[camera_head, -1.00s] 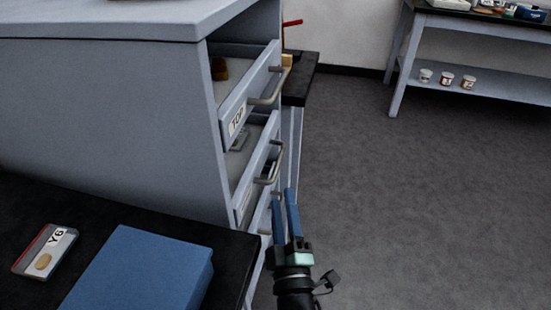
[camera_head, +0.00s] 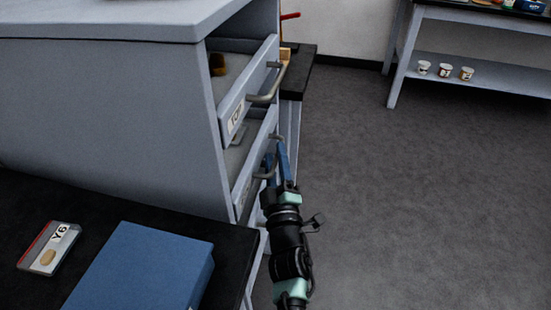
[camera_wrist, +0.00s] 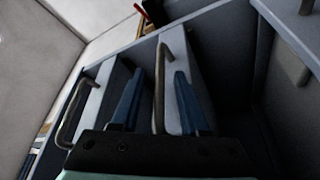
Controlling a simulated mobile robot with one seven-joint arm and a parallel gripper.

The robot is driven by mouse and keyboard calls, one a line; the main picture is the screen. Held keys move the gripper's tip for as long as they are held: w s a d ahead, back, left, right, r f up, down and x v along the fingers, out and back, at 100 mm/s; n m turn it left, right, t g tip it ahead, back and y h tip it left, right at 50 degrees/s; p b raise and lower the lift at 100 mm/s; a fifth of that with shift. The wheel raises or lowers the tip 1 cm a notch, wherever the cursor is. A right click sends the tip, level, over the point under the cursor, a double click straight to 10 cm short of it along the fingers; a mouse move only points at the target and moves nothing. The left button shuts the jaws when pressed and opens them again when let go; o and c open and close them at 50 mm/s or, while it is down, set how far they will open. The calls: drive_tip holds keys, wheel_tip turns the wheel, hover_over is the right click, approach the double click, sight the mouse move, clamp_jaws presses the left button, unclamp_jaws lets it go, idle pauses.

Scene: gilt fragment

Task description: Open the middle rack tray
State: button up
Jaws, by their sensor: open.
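The rack (camera_head: 120,110) is a grey cabinet at the left of the head view. Its top tray (camera_head: 236,118), labelled TOP, stands pulled out. The middle tray (camera_head: 245,178) below it is also partly out, with some of its inside visible. My gripper (camera_head: 276,162) is open at the middle tray's handle and hides part of it. In the wrist view, the middle tray's handle (camera_wrist: 158,90) lies between the two blue fingers of my gripper (camera_wrist: 157,95), with gaps on both sides. Another handle (camera_wrist: 72,115) shows to the left, apparently the bottom tray's.
A black table (camera_head: 110,212) in front holds a blue box (camera_head: 140,265) and a Y6-labelled case (camera_head: 48,250). A dark-topped bench (camera_head: 297,75) stands behind the rack. A shelf table (camera_head: 480,75) with small jars is at the upper right. The grey floor right of the rack is clear.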

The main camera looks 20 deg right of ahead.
clamp_jaws()
idle(1.3)
